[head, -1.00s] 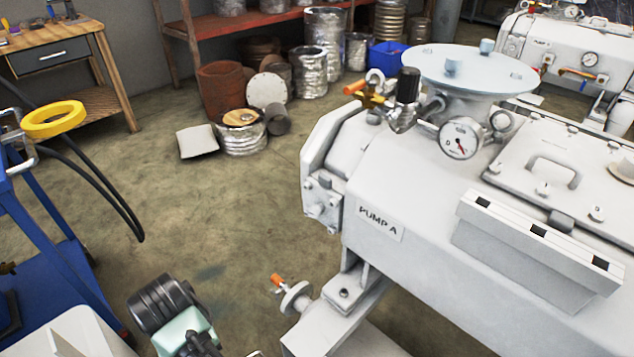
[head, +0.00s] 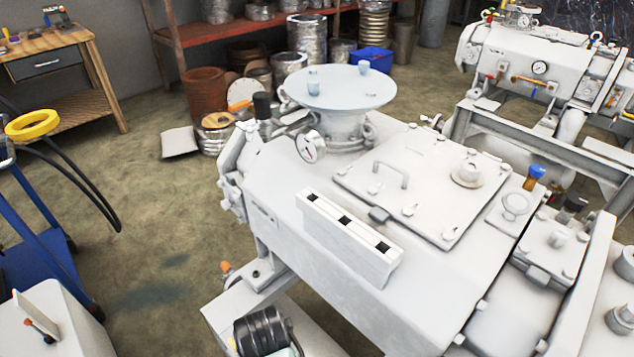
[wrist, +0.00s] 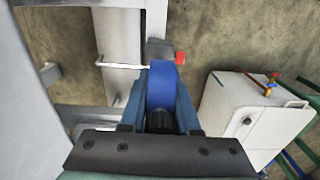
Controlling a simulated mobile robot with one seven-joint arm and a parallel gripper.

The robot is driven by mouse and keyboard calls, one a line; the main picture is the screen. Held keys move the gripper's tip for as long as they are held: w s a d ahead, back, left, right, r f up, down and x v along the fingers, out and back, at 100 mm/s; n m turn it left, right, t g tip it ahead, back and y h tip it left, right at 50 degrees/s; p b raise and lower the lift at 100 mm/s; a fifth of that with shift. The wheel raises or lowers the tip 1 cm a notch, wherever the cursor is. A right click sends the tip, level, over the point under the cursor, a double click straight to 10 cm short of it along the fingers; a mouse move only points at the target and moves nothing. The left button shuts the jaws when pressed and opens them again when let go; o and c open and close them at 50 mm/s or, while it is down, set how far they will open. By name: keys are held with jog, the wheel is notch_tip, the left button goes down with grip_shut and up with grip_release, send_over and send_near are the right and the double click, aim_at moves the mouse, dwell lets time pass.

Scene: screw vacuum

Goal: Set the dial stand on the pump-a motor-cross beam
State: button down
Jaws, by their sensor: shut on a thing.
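My gripper (wrist: 162,118) shows at the bottom middle of the wrist view, shut on a bright blue piece (wrist: 162,82) that I take to be part of the dial stand. Beyond it is a dark grey block (wrist: 159,48) with a red tip and a thin pale rod pointing left; whether these join the blue piece is unclear. Pump A (head: 300,230) is the large grey machine in the head view. Its pale frame beam (head: 238,303) shows at the lower left; grey beams (wrist: 122,55) also show below my gripper. I cannot tell which is the motor-cross beam. The head view does not show my gripper.
A white box (wrist: 255,115) with a red-and-yellow fitting stands right of my gripper. A blue cart (head: 40,235) with a yellow ring stands left. Pump A's gauge (head: 310,146), lid (head: 425,190) and a second pump (head: 530,60) stand out. Floor is clear between cart and pump.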

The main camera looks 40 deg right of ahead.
jog(key=s+d+r+p, duration=0.2)
jog(key=s+d+p, duration=0.2)
jog(key=s+d, duration=0.5)
notch_tip(320, 180, down, 10)
jog(key=s+a+b, duration=0.1)
jog(key=s+b, duration=0.1)
jog(key=b, duration=0.1)
jog(key=shift+s+a+r, duration=0.15)
jog(key=shift+a, duration=0.25)
jog(key=c, duration=0.6)
grip_release()
jog(key=shift+s+f, duration=0.1)
jog(key=shift+f, duration=0.1)
jog(key=shift+c, duration=0.2)
notch_tip(320, 180, up, 12)
jog(key=p, duration=0.3)
jog(key=shift+r, duration=0.15)
